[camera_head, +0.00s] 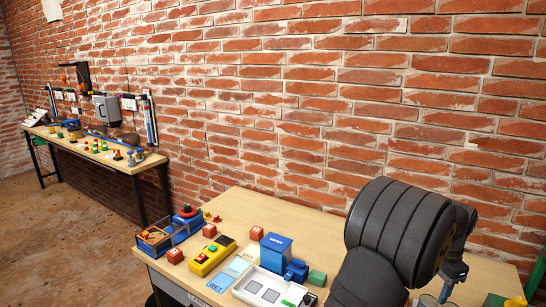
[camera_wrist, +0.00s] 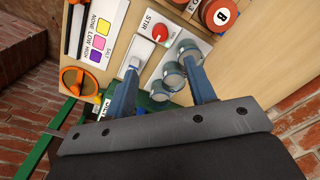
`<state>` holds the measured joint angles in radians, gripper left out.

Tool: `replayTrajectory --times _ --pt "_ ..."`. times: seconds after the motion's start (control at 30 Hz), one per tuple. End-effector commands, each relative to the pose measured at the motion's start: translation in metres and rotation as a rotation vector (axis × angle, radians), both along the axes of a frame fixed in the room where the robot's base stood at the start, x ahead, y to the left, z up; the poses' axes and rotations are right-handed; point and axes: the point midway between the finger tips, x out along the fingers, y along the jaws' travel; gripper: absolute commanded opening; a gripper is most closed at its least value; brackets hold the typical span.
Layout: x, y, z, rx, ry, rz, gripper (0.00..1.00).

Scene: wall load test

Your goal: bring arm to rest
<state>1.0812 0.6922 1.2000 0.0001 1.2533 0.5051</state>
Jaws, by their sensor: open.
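My gripper (camera_wrist: 163,62) is open in the wrist view, its two blue fingers spread over the table top. No object is clearly held between them. Grey round cups or cylinders (camera_wrist: 172,75) show between and behind the fingers; whether a finger touches one, I cannot tell. In the head view my dark arm fills the right side. Part of my blue gripper (camera_head: 455,272) shows low behind it, and the arm hides much of that end of the table.
The wrist view shows a STIR panel (camera_wrist: 157,17) and an orange ring (camera_wrist: 82,80). A brick wall stands behind.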

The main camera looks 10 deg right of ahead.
Motion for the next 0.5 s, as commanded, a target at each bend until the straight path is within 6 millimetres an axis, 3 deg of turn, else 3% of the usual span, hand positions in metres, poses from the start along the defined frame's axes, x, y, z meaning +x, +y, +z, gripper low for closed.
replayTrajectory --times 0.5 --pt "0.0 0.001 -0.105 0.001 0.0 0.0 0.5"
